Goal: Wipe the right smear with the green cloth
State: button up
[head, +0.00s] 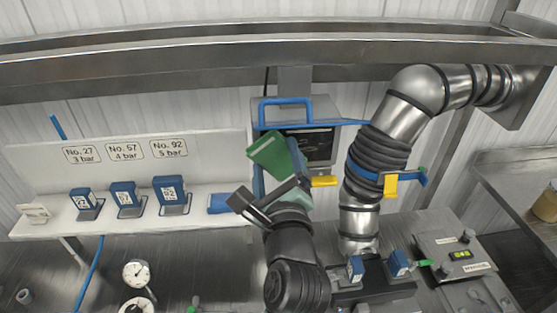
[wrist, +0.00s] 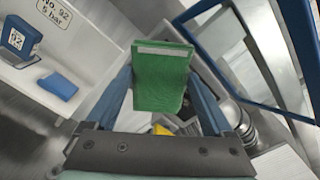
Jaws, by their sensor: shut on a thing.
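The green cloth (head: 268,154) looks like a folded, flat block and is held up in front of the blue-framed unit in the head view. In the wrist view the green cloth (wrist: 160,78) sits between the two fingers of my gripper (wrist: 163,92), which is shut on it. In the head view my gripper (head: 284,172) is partly hidden by the cloth and my wrist. The cloth is raised above the bench; I cannot tell whether it touches the unit behind it. I cannot make out a smear in either view.
The blue-framed unit with a dark panel (head: 320,147) stands behind my gripper. A white shelf (head: 140,222) at left holds several blue cartridges and a folded blue item (head: 221,203). A steel duct (head: 405,105) with a yellow-handled blue clamp (head: 390,185) rises at right.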

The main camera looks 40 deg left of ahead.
jog(key=shift+v, duration=2.85)
jog(key=shift+d, duration=0.1)
jog(key=shift+v, duration=1.45)
